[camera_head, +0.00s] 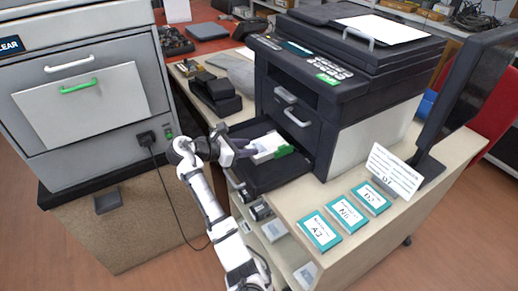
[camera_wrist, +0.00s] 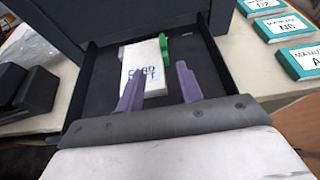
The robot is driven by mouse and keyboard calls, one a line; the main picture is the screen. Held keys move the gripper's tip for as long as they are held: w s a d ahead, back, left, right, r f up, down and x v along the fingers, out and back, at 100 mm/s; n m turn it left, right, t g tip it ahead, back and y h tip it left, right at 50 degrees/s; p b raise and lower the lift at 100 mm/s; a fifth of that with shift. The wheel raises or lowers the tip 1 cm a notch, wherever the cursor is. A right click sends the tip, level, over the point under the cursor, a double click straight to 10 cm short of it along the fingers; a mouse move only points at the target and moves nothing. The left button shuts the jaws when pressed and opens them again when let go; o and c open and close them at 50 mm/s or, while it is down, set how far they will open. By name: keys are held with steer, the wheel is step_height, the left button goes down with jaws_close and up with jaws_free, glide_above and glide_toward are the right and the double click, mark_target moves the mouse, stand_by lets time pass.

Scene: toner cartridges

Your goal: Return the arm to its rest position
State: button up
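A white box (camera_head: 267,146) with a green piece (camera_head: 284,151) at one end lies in the dark pulled-out drawer (camera_head: 262,180) of the black printer. In the wrist view the box (camera_wrist: 143,62) carries dark lettering, partly readable as "CARD", and lies flat on the drawer floor. My gripper (camera_head: 249,147) reaches in over the drawer's left side. In the wrist view its two purple-grey fingers (camera_wrist: 158,80) are spread apart. The left finger overlaps the box's near left edge, and dark drawer floor shows between the box and the right finger. Whether a finger touches the box is unclear.
The printer (camera_head: 330,75) stands behind the drawer. Several teal-labelled manuals (camera_head: 320,230) and a white sign (camera_head: 394,170) lie or stand to the right, beside a dark monitor (camera_head: 465,85). A large grey machine (camera_head: 85,95) stands left. Black devices (camera_head: 215,93) sit behind my gripper.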

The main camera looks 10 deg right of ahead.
steer(key=shift+s+a+r, duration=0.2)
steer(key=shift+a+r, duration=0.05)
steer(key=shift+a, duration=0.35)
